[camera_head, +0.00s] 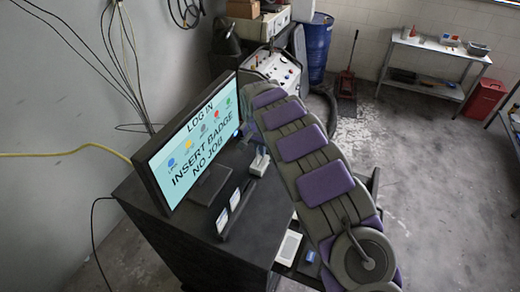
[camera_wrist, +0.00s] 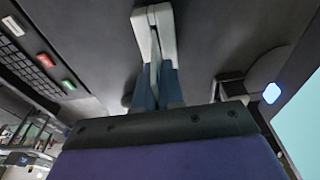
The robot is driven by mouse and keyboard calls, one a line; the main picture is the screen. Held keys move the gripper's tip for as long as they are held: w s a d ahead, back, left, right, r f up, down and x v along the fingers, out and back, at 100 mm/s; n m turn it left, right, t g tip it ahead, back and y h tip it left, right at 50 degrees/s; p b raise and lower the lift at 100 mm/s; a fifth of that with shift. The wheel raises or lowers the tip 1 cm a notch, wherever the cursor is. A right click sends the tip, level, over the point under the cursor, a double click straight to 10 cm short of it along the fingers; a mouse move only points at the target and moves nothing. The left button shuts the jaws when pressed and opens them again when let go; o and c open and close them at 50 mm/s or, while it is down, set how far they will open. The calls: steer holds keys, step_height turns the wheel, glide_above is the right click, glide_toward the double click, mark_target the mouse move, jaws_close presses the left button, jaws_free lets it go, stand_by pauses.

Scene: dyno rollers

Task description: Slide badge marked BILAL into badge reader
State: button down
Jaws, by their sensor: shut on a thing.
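My gripper (camera_head: 260,162) points down over the dark desk, right of the monitor. In the wrist view its blue fingers with pale tips (camera_wrist: 153,30) are closed together on a thin thing seen edge-on. That thing looks like a badge, but its face and name are hidden. Two more badges (camera_head: 229,210) stand in a dark rack on the desk in front of the monitor; their names are too small to read. The monitor (camera_head: 190,150) reads "LOG IN", "INSERT BADGE", "NO JOB". I cannot tell for sure which thing is the badge reader.
A white device (camera_head: 287,248) lies at the desk's near right. My arm covers the desk's right side. A blue barrel (camera_head: 317,48) stands behind.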

steer(key=shift+f+b, duration=0.6)
steer(key=shift+f, duration=0.95)
stand_by(0.4)
steer(key=c, duration=1.2)
jaws_free()
steer(key=shift+r, duration=0.1)
steer(key=r, duration=0.5)
steer(key=s+r+b, duration=0.1)
steer(key=r, duration=0.5)
steer(key=s+a+r, duration=0.1)
steer(key=r, duration=0.5)
steer(key=shift+s+b, duration=0.1)
steer(key=shift+b, duration=0.25)
